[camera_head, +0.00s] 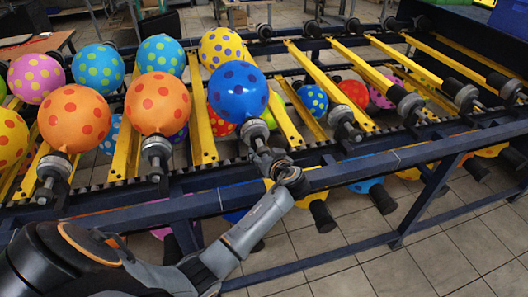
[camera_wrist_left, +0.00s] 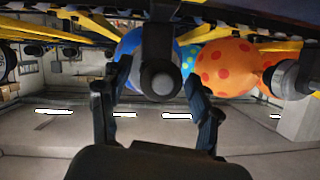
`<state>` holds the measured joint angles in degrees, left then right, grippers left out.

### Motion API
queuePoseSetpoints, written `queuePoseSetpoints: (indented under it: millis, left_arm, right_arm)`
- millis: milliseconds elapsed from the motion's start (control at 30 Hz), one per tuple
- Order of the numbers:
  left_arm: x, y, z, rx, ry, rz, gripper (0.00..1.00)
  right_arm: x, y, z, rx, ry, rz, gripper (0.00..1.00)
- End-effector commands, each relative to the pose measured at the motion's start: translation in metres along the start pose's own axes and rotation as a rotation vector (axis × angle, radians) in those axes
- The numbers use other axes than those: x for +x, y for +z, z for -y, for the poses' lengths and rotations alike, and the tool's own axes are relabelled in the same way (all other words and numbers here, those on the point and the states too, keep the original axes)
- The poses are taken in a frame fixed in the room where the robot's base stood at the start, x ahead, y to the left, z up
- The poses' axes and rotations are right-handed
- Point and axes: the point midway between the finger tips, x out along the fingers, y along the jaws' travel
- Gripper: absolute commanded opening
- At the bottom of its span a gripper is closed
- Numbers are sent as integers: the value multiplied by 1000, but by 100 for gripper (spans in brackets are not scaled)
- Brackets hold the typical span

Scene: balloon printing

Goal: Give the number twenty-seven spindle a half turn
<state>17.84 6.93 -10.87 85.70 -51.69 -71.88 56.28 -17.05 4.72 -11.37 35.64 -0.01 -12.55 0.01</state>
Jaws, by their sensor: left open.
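A spindle (camera_head: 255,132) with a dark blue, purple-dotted balloon (camera_head: 239,92) upright on it stands at the rail's front edge in the head view. No number is readable on any spindle. My left gripper (camera_head: 268,160) is at the near side of this spindle. In the left wrist view the spindle's round dark end (camera_wrist_left: 160,81) sits between the two spread fingers of my left gripper (camera_wrist_left: 156,88). Gaps show on both sides, so the gripper is open. The blue balloon (camera_wrist_left: 130,46) is partly hidden behind the spindle there. My right gripper is in neither view.
Neighbouring spindles with orange balloons (camera_head: 158,104) stand to the left; an empty spindle (camera_head: 342,118) stands to the right. Yellow bars (camera_head: 203,125) and a dark blue frame rail (camera_head: 200,205) run through the rack. More balloons hang below. Tiled floor (camera_head: 350,280) is open in front.

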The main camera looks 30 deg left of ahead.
Motion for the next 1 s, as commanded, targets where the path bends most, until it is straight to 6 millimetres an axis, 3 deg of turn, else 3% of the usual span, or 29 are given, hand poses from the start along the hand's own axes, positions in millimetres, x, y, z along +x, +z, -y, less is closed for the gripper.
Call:
queuePoseSetpoints:
  millis: [333,600,1000]
  left_arm:
    - [4,0,0,0,1,0,63]
    - [4,0,0,0,1,0,8]
    - [4,1,-1,58,-24,1,8]
  right_arm:
    - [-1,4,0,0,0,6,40]
    - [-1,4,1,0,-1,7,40]
    - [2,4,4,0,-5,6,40]
